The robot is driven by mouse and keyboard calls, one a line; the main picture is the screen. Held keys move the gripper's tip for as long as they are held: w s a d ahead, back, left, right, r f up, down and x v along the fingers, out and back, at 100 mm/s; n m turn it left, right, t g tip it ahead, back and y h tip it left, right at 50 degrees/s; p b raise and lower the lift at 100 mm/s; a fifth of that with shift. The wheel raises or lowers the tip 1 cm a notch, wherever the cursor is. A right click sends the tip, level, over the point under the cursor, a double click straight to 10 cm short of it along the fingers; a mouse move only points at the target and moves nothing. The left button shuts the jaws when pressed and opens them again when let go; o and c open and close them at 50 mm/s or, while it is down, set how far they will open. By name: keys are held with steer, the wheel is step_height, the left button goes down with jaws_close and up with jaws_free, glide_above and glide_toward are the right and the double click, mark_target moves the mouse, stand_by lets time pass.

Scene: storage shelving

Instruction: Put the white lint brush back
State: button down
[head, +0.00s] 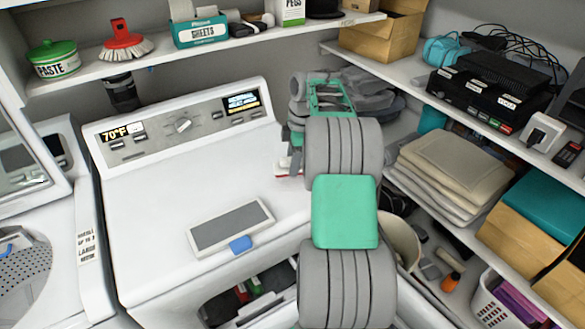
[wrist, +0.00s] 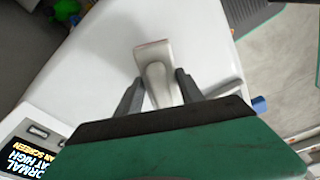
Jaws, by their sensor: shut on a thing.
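The white lint brush (wrist: 157,72) is between the two grey fingers of my gripper (wrist: 160,78) in the wrist view. Its handle lies between the fingers, and its wider head with a reddish edge points away from my gripper. My gripper is shut on it, above the white top of the machine. In the head view, a small white and red part of the brush (head: 287,168) shows at the left of my arm, over the right side of the machine top. My arm hides most of my gripper and the rest of the brush there.
A white machine (head: 200,190) has a grey panel (head: 230,227) with a blue tab on its top. The upper shelf (head: 92,73) holds a green paste tin, a red brush and a teal box (head: 200,32). Right shelves hold folded cloths (head: 450,170) and black devices.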

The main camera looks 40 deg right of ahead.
steer(key=shift+w+f+p, duration=0.15)
steer(key=shift+f+p, duration=0.15)
steer(key=shift+f, duration=1.55)
steer(key=c, duration=0.7)
jaws_free()
steer(key=shift+c, duration=0.2)
steer(key=r+p, duration=0.1)
steer(key=r, duration=0.3)
steer(key=d+r, duration=0.1)
steer(key=r, duration=0.3)
steer(key=r+p, duration=0.1)
steer(key=r, duration=0.3)
steer(key=shift+s+d+r+p, duration=0.15)
steer(key=shift+s+d+p, duration=0.15)
steer(key=shift+s, duration=0.1)
steer(key=s+a+r+m+t, duration=0.1)
steer(key=s+a+r+m, duration=0.15)
steer(key=a, duration=0.65)
steer(key=s+a+r+m+t, duration=0.1)
steer(key=a+r+m, duration=0.25)
steer(key=a, duration=0.55)
steer(key=s+a+f+m+t+h, duration=0.1)
steer(key=s+a+f+m, duration=0.3)
steer(key=s, duration=1)
steer(key=a+m, duration=0.3)
steer(key=a, duration=0.2)
steer(key=shift+a+f+t+h, duration=0.2)
steer(key=shift+a+t+h, duration=0.1)
steer(key=shift+a+t, duration=0.1)
